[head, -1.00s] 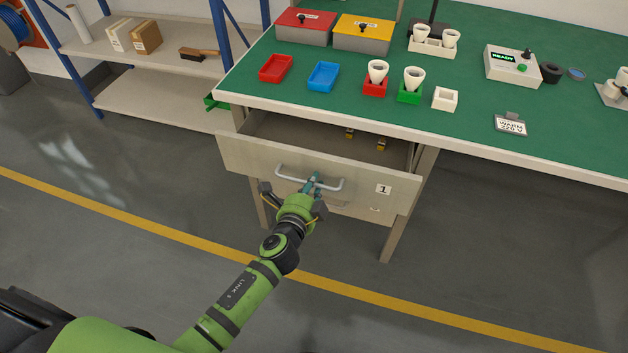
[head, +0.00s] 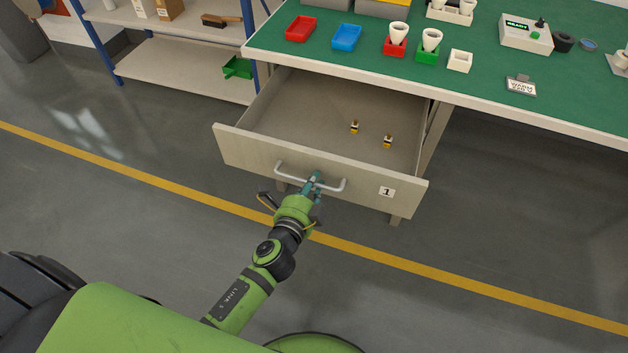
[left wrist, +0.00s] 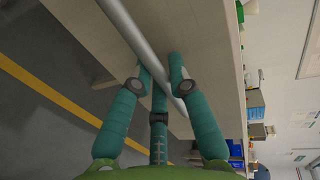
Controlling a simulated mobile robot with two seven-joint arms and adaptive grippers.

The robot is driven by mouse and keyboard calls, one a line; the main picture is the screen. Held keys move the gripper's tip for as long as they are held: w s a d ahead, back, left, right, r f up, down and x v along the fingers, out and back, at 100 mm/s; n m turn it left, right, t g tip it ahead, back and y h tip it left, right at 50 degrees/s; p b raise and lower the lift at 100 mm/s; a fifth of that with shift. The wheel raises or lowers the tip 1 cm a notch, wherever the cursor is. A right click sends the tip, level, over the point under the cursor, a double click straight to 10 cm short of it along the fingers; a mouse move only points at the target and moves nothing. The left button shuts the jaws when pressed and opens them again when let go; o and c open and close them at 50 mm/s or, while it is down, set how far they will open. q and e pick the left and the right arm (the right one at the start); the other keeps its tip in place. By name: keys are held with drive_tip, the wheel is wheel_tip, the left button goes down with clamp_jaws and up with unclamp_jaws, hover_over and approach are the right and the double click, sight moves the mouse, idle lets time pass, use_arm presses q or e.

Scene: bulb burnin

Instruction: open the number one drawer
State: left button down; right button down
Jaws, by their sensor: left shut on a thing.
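The number one drawer (head: 255,150) is pulled well out from under the green bench, and its front carries a label with a 1 (head: 387,192). Its bar handle (head: 333,187) is grey. My left gripper (head: 313,182) is shut on the handle near its middle. In the left wrist view the handle (left wrist: 133,30) runs between the teal fingers of my left gripper (left wrist: 163,85). Two small yellow-and-black items, one behind (head: 354,127) and one in front (head: 388,141), stand inside the drawer. My right gripper is not in view.
The green bench top (head: 480,75) holds a red tray (head: 300,28), a blue tray (head: 347,38), white cups in holders and a small device (head: 525,34). A shelf (head: 180,68) stands at the left. The floor around the drawer front is clear.

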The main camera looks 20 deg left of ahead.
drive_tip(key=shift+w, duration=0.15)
use_arm(q)
drive_tip(key=c, duration=1.4)
unclamp_jaws()
drive_tip(key=shift+c, duration=0.2)
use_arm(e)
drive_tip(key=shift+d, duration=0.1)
use_arm(q)
drive_tip(key=v, duration=1.2)
